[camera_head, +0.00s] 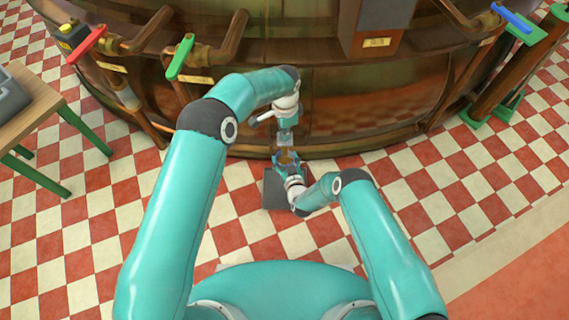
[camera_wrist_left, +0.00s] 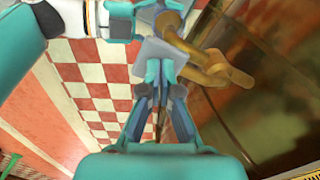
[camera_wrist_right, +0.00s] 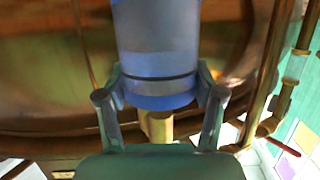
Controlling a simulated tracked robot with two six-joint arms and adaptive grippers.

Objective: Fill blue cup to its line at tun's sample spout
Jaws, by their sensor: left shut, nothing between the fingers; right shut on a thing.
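The blue cup (camera_wrist_right: 157,45) fills the upper middle of the right wrist view, translucent, with a dark line around its lower part. My right gripper (camera_wrist_right: 158,88) is shut on the cup, one finger on each side. In the head view the cup (camera_head: 288,157) shows small and low in front of the copper tun (camera_head: 370,90). My left gripper (camera_head: 285,143) is shut and empty just above it. In the left wrist view a brass spout (camera_wrist_left: 220,70) stands beside my left gripper (camera_wrist_left: 161,75). The liquid level in the cup cannot be told.
Red (camera_head: 87,44), green (camera_head: 181,57) and blue (camera_head: 511,17) valve handles sit along the tun. A dark grey pad (camera_head: 273,190) lies on the checkered floor below the cup. A wooden table (camera_head: 28,110) with green legs stands at left.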

